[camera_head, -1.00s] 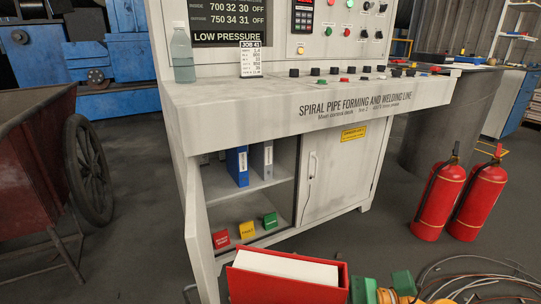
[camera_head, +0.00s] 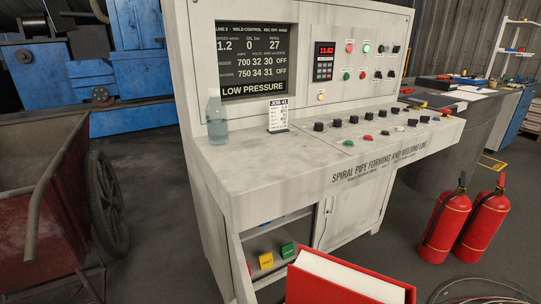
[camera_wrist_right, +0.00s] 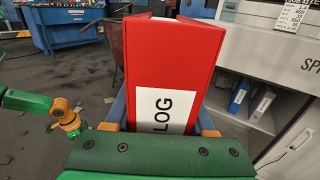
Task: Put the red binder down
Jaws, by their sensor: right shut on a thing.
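The red binder (camera_wrist_right: 170,60) stands upright in the right wrist view, its spine with a white LOG label facing the camera. My right gripper (camera_wrist_right: 163,112) is shut on its lower part, one blue finger at each side. In the head view the red binder (camera_head: 345,285) shows at the bottom edge, with its white pages on top. It is held in front of the control desk (camera_head: 300,160). The right gripper is out of the head view. A green and orange part of my left arm shows in the right wrist view, but no left fingers are visible.
The desk top has clear room at its left front, beside a bottle (camera_head: 217,118) and a job card (camera_head: 278,115). Knobs line its right part. Fire extinguishers (camera_head: 447,220) stand at right, a red cart (camera_head: 45,215) at left.

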